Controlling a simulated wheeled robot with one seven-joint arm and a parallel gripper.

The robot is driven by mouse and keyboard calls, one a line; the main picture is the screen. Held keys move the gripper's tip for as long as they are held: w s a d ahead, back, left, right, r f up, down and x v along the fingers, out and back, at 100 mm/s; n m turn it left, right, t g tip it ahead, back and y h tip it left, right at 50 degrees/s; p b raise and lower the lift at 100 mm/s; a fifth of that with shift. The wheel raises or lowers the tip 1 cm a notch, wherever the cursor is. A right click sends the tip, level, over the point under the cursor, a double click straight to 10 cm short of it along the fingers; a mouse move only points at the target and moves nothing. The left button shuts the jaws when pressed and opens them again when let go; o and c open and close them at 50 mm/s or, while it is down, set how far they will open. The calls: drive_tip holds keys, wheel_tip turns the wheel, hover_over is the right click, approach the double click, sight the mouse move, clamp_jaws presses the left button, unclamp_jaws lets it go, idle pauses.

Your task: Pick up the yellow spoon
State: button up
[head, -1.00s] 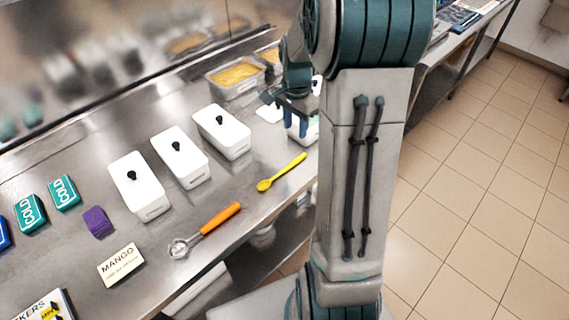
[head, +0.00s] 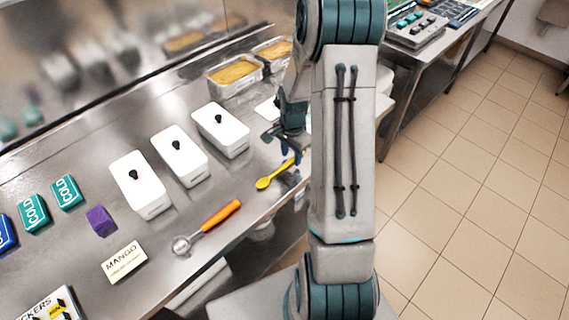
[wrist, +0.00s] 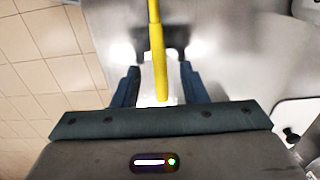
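The yellow spoon (head: 275,175) lies on the steel counter (head: 240,180) near its front edge, bowl toward the left. My gripper (head: 290,150) is just above the handle end, partly hidden by my arm in the head view. In the wrist view the spoon's handle (wrist: 157,55) runs down between the two blue fingers of my gripper (wrist: 160,85). The fingers stand wide apart with space on both sides of the handle, so my gripper is open and holds nothing. The wrist view does not show the spoon's bowl.
Three white lidded tubs (head: 220,131) stand in a row behind the spoon. An orange-handled scoop (head: 207,226) lies to its left, near a MANGO card (head: 123,262). A purple block (head: 101,220) and teal COLD packs (head: 66,192) are farther left. Metal pans with yellow contents (head: 235,76) stand behind.

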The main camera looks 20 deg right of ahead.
drive_tip(key=shift+f, duration=0.6)
clamp_jaws()
drive_tip(key=shift+r, duration=0.1)
